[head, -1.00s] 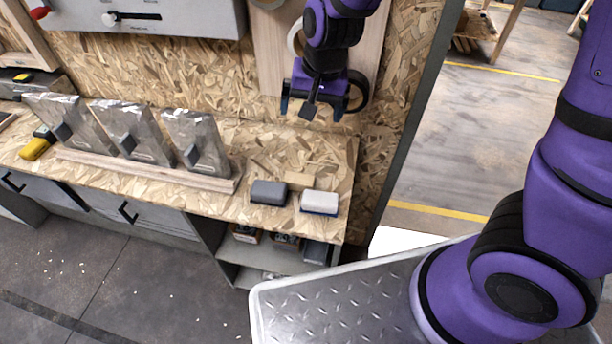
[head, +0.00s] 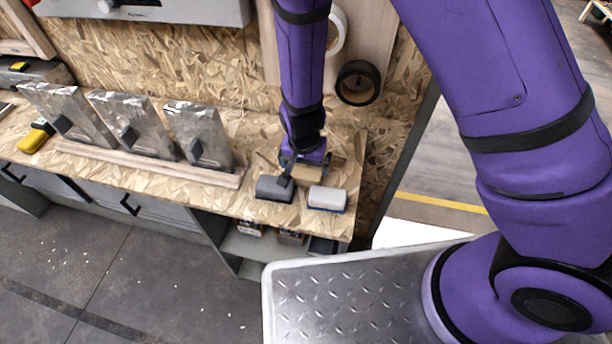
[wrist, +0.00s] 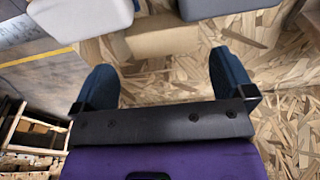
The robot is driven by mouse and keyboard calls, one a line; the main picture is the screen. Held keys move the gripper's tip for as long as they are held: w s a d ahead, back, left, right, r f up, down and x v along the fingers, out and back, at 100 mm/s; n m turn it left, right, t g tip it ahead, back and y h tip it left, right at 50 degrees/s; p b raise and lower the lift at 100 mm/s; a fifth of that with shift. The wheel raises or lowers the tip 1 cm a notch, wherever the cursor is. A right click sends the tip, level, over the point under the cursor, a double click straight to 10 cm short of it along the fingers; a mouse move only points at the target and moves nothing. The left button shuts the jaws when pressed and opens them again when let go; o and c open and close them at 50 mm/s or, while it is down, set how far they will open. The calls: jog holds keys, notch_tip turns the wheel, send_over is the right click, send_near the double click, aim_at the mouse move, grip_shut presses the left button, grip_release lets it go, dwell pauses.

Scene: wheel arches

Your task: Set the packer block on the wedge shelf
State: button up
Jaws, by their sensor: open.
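A tan wooden block, which looks like the packer block (wrist: 160,37), lies on the chipboard bench between and behind a grey block and a white one. In the head view the tan block (head: 312,175) is partly hidden by my gripper. My gripper (wrist: 166,78) is open and empty, low over the bench, with the tan block just beyond its fingertips in the wrist view. My gripper also shows in the head view (head: 304,164). Three silver sloping wedge-shaped pieces (head: 134,122) with dark blocks on their faces stand at left; I cannot tell whether they are the wedge shelf.
A grey block (head: 273,188) and a white block with a blue base (head: 327,198) sit close to my gripper. A wooden strip (head: 150,163) runs before the silver pieces. A yellow-and-black tool (head: 36,137) lies at far left. A chipboard wall stands behind.

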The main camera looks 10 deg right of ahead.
aim_at(305, 174)
jog(key=shift+w+d+f, duration=0.1)
jog(key=shift+w+f, duration=0.15)
jog(key=shift+f, duration=0.9)
jog(key=shift+w+a+f, duration=0.1)
jog(key=shift+w+f, duration=0.1)
jog(key=shift+f, duration=1)
jog(key=shift+w+d+f, duration=0.1)
jog(key=shift+w+f, duration=0.15)
jog(key=shift+f, duration=0.9)
jog(key=c, duration=0.7)
jog(key=shift+r, duration=0.15)
